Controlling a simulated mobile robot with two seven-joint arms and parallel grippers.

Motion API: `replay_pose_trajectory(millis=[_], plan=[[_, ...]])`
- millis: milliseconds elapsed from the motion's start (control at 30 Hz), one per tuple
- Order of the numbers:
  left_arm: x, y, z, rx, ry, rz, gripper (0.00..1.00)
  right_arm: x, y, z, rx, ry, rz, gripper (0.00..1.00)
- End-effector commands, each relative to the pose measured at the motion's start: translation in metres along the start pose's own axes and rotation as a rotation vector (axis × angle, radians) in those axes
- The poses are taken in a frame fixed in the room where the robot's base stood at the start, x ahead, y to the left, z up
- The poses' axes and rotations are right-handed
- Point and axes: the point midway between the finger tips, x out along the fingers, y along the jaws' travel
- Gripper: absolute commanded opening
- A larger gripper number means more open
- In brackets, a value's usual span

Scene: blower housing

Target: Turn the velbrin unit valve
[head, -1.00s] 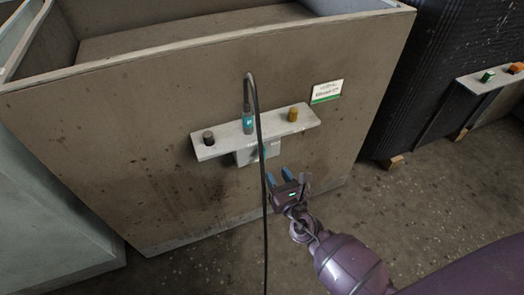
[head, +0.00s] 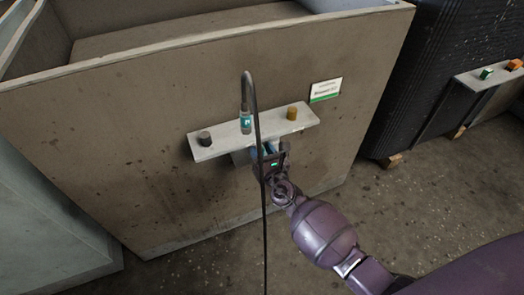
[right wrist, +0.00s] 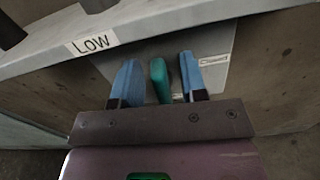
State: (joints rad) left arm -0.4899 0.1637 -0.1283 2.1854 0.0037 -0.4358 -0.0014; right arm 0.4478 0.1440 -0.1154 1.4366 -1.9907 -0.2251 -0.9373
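A brown housing (head: 110,160) carries a grey shelf (head: 215,146) on its front. Under the shelf is a grey plate with a green valve handle (right wrist: 160,80), seen in the right wrist view. My right gripper (head: 268,148) is just under the shelf. In the right wrist view its blue fingers (right wrist: 158,60) stand open on either side of the green handle, with a narrow gap on each side. In the head view the handle is hidden behind the gripper and shelf. My left gripper is not in view.
The cable hangs in front of my right gripper. A "LOW" label (right wrist: 92,43) is on the shelf edge. A black unit (head: 440,80) stands right.

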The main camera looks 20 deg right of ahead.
Motion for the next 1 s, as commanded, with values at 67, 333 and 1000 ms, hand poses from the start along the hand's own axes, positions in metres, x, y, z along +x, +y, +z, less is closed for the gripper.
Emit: replay_pose_trajectory(millis=[67, 333, 1000], plan=[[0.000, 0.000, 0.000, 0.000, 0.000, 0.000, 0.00, 0.000, 0.000, 0.000, 0.000, 0.000, 0.000, 0.39], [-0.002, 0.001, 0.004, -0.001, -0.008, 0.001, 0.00, 0.000, 0.000, 0.000, 0.000, 0.000, 0.000, 0.07], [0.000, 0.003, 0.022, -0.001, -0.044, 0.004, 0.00, -0.002, -0.004, -0.005, 0.183, 0.005, -0.001, 0.00]])
